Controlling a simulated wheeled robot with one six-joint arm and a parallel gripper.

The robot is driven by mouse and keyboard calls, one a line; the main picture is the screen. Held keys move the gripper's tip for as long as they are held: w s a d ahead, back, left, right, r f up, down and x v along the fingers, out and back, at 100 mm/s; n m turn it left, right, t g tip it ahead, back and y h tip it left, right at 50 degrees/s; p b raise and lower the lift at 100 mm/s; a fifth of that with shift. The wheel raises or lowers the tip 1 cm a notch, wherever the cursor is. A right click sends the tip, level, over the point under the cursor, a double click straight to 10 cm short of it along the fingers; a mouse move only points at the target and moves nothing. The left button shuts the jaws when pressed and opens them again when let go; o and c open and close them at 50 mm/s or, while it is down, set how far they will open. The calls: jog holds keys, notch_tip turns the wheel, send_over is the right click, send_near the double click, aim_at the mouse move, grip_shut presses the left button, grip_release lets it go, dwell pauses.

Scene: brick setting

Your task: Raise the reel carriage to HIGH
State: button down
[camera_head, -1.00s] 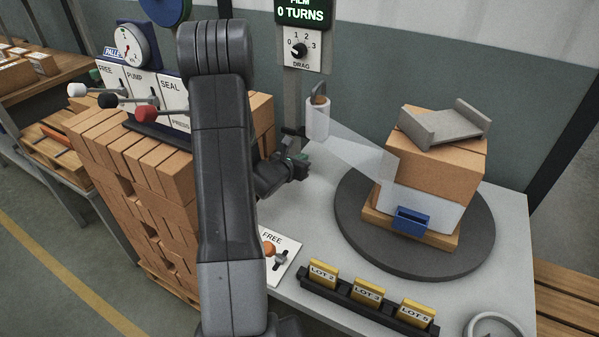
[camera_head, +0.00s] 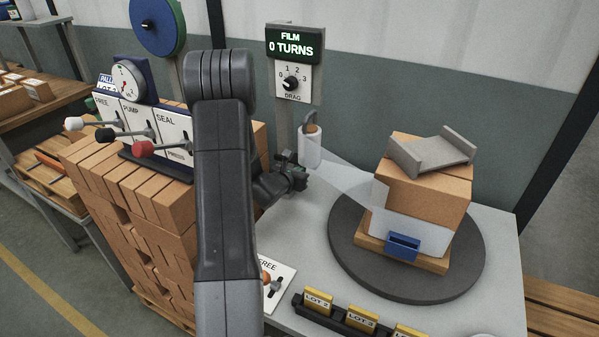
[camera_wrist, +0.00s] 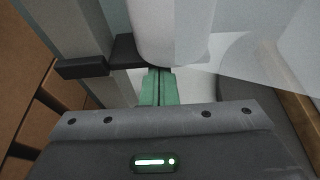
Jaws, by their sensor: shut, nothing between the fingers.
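The reel carriage carries a white film roll (camera_head: 311,148) on a grey post (camera_head: 282,122) in the head view. A sheet of clear film runs from the roll to the wrapped load. In the wrist view the roll (camera_wrist: 172,30) hangs just beyond my fingertips, with a dark carriage bracket (camera_wrist: 90,64) to its left. My gripper (camera_head: 299,178) is shut and empty, just below and beside the roll. Its green fingers (camera_wrist: 158,88) are together under the roll's lower end. I cannot tell whether they touch it.
A load (camera_head: 428,185) with a grey cradle-shaped piece on top stands on a dark turntable (camera_head: 345,252). A FILM display (camera_head: 293,44) reads 0 TURNS above a drag dial (camera_head: 291,83). A lever panel (camera_head: 150,125) and stacked bricks are left. Yellow LOT blocks (camera_head: 361,319) stand in front.

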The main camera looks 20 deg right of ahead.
jog(key=shift+r+b, duration=0.75)
jog(key=shift+r, duration=0.05)
jog(key=shift+w+r, duration=0.15)
jog(key=shift+r, duration=0.3)
jog(key=shift+d, duration=0.1)
notch_tip(320, 180, down, 5)
jog(key=b, duration=0.6)
jog(key=b+v, duration=0.1)
jog(key=v, duration=0.9)
